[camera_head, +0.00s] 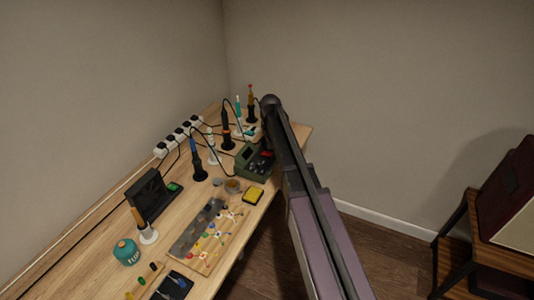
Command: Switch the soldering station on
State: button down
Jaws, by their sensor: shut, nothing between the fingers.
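The soldering station (245,157) is a green box with a dark front, on the far right part of the workbench (173,218). Its right side is partly hidden by my arm. I cannot make out its switch or whether it is on. My arm comes up from the lower right and passes just right of the station. I cannot make out my gripper; it seems hidden behind the arm.
Upright soldering irons in stands (197,160) are left of and behind the station. A white power strip (178,137) runs along the wall. A yellow sponge (253,195) lies in front. A parts board (210,232) and flux jar (126,251) are nearer. A chair (495,235) is right.

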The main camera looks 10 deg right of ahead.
aim_at(270, 154)
jog(key=shift+f+b, duration=1.4)
dwell(1.3)
jog(key=shift+r, duration=0.15)
jog(key=shift+r+p, duration=3.4)
jog(key=shift+p, duration=0.15)
jog(key=s+m, duration=0.4)
jog(key=s, duration=2.5)
jog(key=shift+m, duration=0.4)
